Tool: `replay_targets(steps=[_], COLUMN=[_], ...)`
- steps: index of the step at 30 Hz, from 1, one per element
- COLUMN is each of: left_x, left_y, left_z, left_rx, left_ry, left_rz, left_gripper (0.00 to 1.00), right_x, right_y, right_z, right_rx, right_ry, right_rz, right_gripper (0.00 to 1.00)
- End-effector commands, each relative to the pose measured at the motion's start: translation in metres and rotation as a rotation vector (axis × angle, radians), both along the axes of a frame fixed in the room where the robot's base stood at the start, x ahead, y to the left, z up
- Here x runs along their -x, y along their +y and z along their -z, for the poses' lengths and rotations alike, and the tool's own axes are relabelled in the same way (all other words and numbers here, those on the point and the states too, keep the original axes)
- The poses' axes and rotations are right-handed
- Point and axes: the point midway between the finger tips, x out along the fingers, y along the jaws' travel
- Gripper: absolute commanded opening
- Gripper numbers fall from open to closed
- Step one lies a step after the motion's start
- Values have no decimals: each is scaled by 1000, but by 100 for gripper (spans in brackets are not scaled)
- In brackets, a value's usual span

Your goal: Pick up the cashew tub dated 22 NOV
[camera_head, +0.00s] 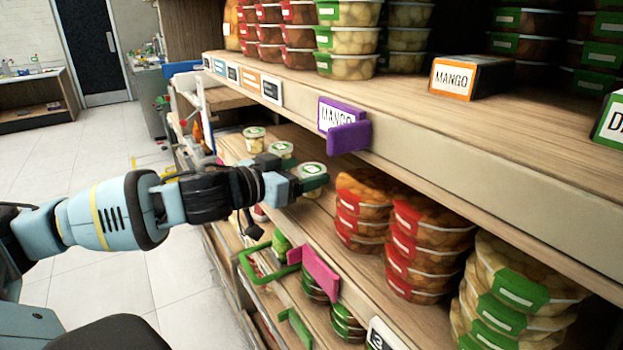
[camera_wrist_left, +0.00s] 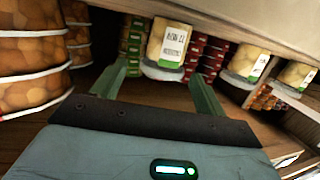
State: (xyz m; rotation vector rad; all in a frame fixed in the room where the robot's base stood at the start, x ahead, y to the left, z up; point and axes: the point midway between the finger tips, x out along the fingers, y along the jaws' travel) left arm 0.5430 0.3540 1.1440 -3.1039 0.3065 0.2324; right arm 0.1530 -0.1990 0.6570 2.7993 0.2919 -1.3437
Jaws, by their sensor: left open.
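Three small pale tubs with green-and-white lids stand in a row on the middle shelf in the head view: the far tub (camera_head: 254,140), the middle tub (camera_head: 281,153) and the near tub (camera_head: 312,172). My left gripper (camera_head: 312,184) is at the near tub, partly hiding it. In the left wrist view my left gripper (camera_wrist_left: 162,80) is open, with one green finger on each side of a pale tub (camera_wrist_left: 170,45). That tub's white label carries small print resembling a date with 22, but I cannot read it surely. No grip on it shows. My right gripper is not in view.
The upper shelf edge (camera_head: 440,140), with a purple tag holder (camera_head: 345,137), overhangs the tubs. Stacked red-banded tubs (camera_head: 362,220) stand just right of my gripper. Two more pale tubs (camera_wrist_left: 248,65) (camera_wrist_left: 297,75) show in the left wrist view. The floor at left is clear.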

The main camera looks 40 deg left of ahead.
Motion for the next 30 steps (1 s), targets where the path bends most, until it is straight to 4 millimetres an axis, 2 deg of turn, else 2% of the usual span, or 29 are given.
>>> replay_targets(steps=[5, 16, 26, 30], left_x=[-4, -45, -50, -50], left_y=[0, -6, -7, -7], left_z=[1, 10, 13, 13], left_rx=[1, 1, -1, -1], left_ry=[0, -3, 1, 1], left_rz=[-1, -1, -1, -1], left_gripper=[73, 73, 73, 55], right_x=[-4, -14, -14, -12], right_y=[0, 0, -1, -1], right_z=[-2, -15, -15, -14], right_rx=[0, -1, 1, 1], right_ry=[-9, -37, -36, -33], right_rz=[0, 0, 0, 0], right_gripper=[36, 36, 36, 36])
